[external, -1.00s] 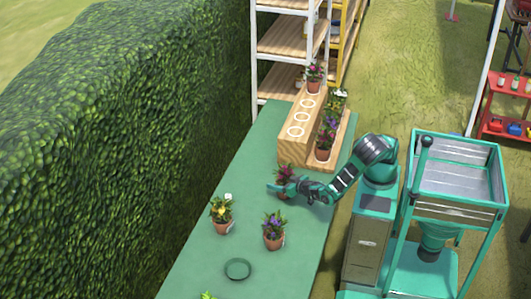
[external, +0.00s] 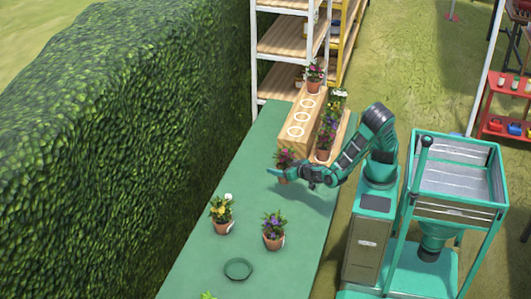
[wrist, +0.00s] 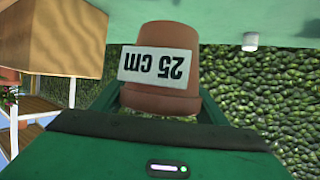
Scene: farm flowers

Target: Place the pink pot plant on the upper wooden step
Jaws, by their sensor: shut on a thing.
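The pink pot plant (external: 284,158) is in my gripper (external: 284,174), held a little above the green table. In the wrist view its terracotta pot (wrist: 160,95) shows upside down with a white "25 cm" label. My gripper is shut on the pot, and its fingers partly hide it in the external view. The upper wooden step (external: 290,146) lies just beyond, with white rings along its top. Another pink-flowered pot (external: 315,77) stands at its far end. The wooden stand also shows at the upper left of the wrist view (wrist: 60,40).
Several pots stand on the lower step (external: 341,132) on the right. A yellow-flowered pot (external: 222,214) and a purple-flowered pot (external: 274,230) stand on the green table (external: 205,265) near a green ring (external: 238,269). A hedge (external: 120,130) runs along the left.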

